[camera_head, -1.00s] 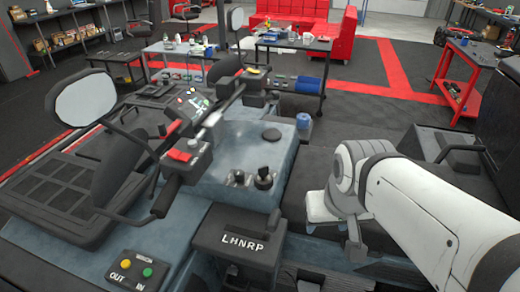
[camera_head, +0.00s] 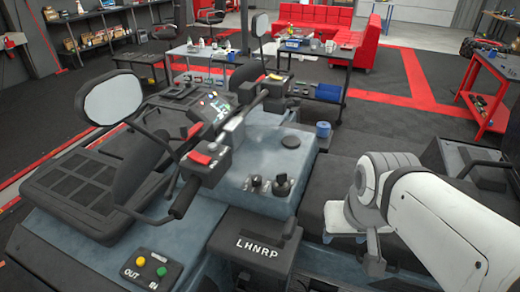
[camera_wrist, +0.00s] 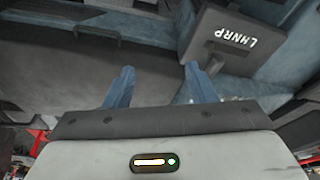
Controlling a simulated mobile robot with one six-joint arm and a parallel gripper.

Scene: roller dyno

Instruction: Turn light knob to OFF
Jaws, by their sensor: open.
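A dark round knob (camera_head: 282,185) stands on the blue-grey console of the vehicle, just behind the LHNRP lever block (camera_head: 258,237). A smaller dark knob (camera_head: 255,183) sits to its left. I cannot tell which is the light knob, and their settings are too small to read. My gripper (camera_head: 374,264) is low over the vehicle, to the right of the lever block and apart from both knobs. In the wrist view its two blue fingers (camera_wrist: 160,86) are spread with nothing between them. The LHNRP block shows beyond them, while the knobs cannot be made out.
The handlebar (camera_head: 185,196), with a red switch and a round mirror (camera_head: 113,99), rises left of the knobs. An OUT/IN button panel (camera_head: 147,269) is at front left. A dark seat (camera_head: 335,180) lies right of the console. A blue cap (camera_head: 323,130) is behind.

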